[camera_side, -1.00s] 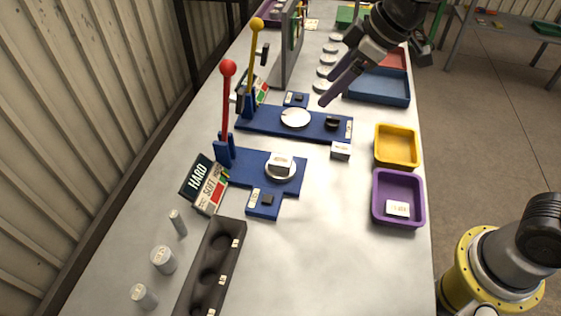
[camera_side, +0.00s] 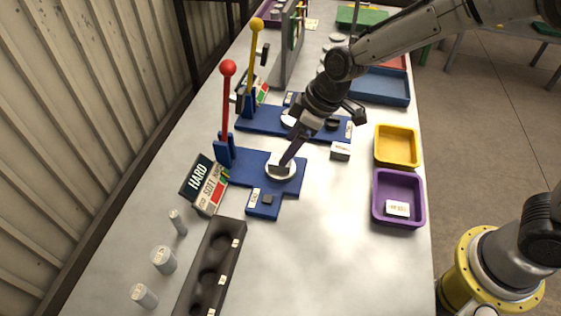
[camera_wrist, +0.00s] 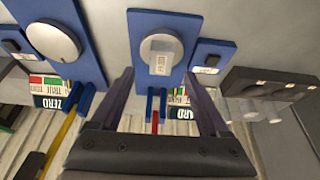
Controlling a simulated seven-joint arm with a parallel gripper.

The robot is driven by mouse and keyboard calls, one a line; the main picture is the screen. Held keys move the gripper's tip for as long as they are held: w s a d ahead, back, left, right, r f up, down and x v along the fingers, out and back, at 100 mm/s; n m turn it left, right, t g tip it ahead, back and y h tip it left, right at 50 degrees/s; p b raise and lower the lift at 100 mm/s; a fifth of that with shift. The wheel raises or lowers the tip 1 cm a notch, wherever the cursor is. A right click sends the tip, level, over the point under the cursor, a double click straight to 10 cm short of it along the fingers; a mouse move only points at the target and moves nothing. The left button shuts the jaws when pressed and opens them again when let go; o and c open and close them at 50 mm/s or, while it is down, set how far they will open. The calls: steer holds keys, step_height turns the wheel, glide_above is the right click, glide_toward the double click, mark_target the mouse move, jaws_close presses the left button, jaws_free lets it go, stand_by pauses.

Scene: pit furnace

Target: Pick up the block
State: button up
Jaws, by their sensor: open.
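A pale labelled block (camera_wrist: 161,58) sits on the round light plate (camera_wrist: 162,43) of the near blue hardness stand (camera_wrist: 188,22). In the side view the gripper fingers largely hide this block on the plate (camera_side: 290,174). My gripper (camera_side: 284,164) is pointed down over the plate. In the wrist view my gripper (camera_wrist: 160,78) shows its two dark fingers spread apart, with the block in line with the gap between them. I cannot tell how far above the block the fingertips are.
A red-knobbed lever (camera_side: 228,68) and HARD sign (camera_side: 198,180) stand left of the plate. A white block (camera_side: 340,151) lies right. A purple tray (camera_side: 376,212) holds another block (camera_side: 397,208); a yellow tray (camera_side: 378,148) is behind.

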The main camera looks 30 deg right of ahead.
mark_target(273, 165)
steer(key=shift+x, duration=2.35)
steer(key=shift+s, duration=0.1)
jaws_close()
